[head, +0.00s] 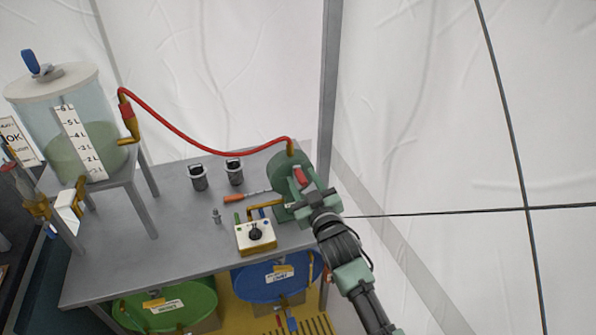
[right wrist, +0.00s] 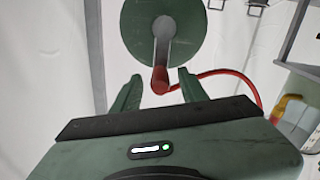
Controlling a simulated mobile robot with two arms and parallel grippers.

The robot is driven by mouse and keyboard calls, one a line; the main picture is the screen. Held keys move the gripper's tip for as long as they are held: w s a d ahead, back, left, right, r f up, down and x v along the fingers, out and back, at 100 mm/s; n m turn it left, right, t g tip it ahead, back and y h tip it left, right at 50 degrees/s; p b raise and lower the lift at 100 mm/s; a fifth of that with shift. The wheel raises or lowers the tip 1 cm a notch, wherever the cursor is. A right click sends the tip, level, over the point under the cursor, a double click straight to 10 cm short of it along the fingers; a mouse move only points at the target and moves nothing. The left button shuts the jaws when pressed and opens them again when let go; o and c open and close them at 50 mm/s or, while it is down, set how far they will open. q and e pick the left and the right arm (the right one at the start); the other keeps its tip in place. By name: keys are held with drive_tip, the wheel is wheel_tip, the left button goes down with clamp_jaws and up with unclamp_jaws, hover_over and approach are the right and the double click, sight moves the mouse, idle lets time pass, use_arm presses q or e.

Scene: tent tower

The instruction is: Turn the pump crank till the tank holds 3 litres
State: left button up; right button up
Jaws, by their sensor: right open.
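The clear tank (head: 105,105) stands on a grey stand at the left, with a white litre scale (head: 78,140) on its front. It holds pale green liquid; the level lies around the middle marks, but I cannot read it exactly. The green pump (head: 287,165) is at the table's right end. Its grey crank arm carries a red handle (head: 299,176), also seen in the right wrist view (right wrist: 160,80). My right gripper (right wrist: 160,92) is open, its fingers on either side of the handle's end, apparently without gripping it. My left gripper is not in view.
A red hose (head: 200,142) runs from pump to tank. On the grey table (head: 135,262) are a control box (head: 255,236), two dark-topped canisters (head: 198,178) and an orange-handled screwdriver (head: 240,197). Green (head: 195,303) and blue (head: 262,283) drums sit below.

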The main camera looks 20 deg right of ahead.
sight(296, 170)
drive_tip(key=shift+w+a, duration=0.1)
drive_tip(key=shift+w, duration=2)
clamp_jaws()
